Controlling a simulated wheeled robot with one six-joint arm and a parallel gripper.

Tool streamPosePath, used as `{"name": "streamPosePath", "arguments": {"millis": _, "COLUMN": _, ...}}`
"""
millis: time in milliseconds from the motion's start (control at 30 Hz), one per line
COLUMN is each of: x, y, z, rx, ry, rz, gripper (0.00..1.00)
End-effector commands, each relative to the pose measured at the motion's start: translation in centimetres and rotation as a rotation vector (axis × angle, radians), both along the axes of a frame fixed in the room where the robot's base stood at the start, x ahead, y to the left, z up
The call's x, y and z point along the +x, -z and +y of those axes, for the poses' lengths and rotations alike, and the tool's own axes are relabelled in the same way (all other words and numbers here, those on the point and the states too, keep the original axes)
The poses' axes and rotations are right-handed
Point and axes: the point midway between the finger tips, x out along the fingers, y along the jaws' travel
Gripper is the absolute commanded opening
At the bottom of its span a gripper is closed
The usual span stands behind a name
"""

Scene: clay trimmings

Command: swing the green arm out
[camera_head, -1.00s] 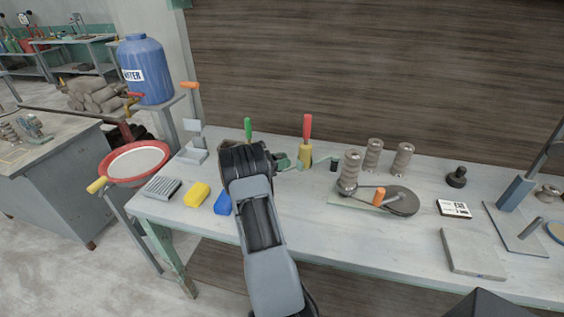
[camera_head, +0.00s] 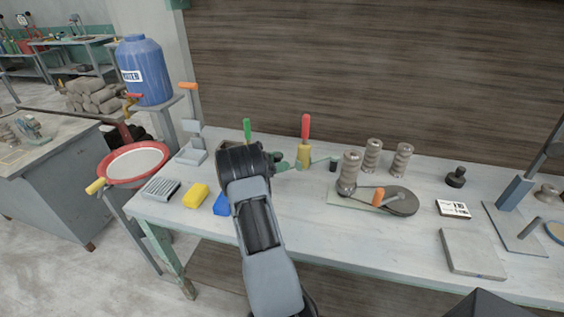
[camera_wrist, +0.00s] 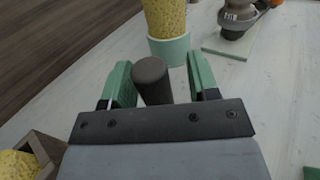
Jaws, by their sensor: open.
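A thin green arm (camera_head: 322,160) shows in the head view, to the right of the yellow block with the red-handled tool (camera_head: 305,128). A short dark post (camera_head: 333,166) stands close to its outer end. My gripper (camera_head: 283,164) is left of the yellow block, low over the bench. In the wrist view, my gripper (camera_wrist: 158,82) is open, its green fingers on either side of a dark grey round knob (camera_wrist: 152,76). I cannot tell whether they touch it, or how it joins the green arm. Beyond it stands a yellow speckled column (camera_wrist: 170,18) in a pale green cup (camera_wrist: 170,50).
A green-handled tool (camera_head: 247,128) stands behind my wrist. A yellow sponge (camera_head: 197,195) and a blue block (camera_head: 221,205) lie left of my arm. The front middle is clear.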

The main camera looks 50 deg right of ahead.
Motion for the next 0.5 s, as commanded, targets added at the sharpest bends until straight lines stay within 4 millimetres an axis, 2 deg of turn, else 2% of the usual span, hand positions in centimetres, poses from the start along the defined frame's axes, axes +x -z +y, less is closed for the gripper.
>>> {"name": "streamPosePath", "arguments": {"millis": 500, "x": 5.4, "y": 0.1, "z": 8.3, "rx": -0.001, "ry": -0.003, "rz": -0.002, "gripper": 0.55}}
